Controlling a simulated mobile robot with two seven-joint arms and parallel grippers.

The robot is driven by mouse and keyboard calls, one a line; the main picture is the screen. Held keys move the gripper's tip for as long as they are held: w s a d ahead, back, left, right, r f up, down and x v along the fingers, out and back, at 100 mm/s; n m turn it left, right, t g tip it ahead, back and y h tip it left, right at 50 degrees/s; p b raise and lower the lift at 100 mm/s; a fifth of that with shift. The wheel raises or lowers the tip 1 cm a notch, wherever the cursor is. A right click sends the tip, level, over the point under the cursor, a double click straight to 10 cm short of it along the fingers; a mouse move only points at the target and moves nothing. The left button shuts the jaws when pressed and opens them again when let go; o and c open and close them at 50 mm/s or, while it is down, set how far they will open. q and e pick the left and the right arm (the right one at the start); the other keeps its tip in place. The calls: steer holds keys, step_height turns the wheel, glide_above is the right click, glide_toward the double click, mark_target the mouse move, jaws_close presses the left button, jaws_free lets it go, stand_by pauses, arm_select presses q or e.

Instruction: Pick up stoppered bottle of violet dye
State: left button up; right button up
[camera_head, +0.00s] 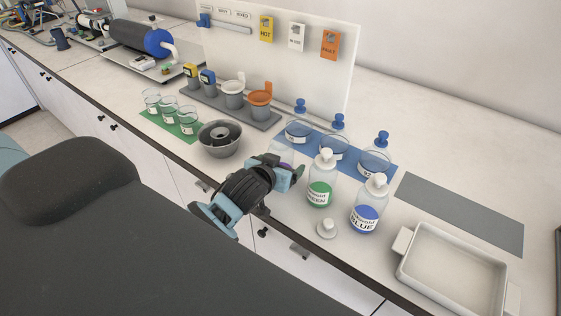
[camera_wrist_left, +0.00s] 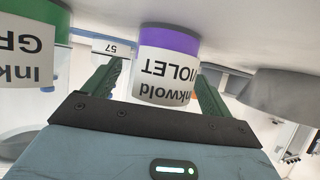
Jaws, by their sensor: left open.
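The violet dye bottle (camera_wrist_left: 166,65), with a violet band and a white label reading VIOLET, stands between my left gripper's open fingers in the left wrist view, where the picture is upside down. I cannot see the fingers pressing on it. In the head view, my left gripper (camera_head: 286,171) reaches low over the counter and hides most of this bottle (camera_head: 281,153). The green dye bottle (camera_head: 319,190) stands just right of the gripper, and the blue dye bottle (camera_head: 368,208) stands further right; both have white stoppers. My right gripper is not in view.
A loose white stopper-like piece (camera_head: 326,229) lies near the counter's front edge. A grey bowl (camera_head: 220,139) is left of the gripper. Blue-stoppered flasks stand on a blue mat (camera_head: 402,173) behind. A white tray (camera_head: 408,282) is at right, before a bare grey mat (camera_head: 462,214).

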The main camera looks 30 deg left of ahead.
arm_select(q)
steer(key=c, duration=1.1)
steer(key=shift+r, duration=0.1)
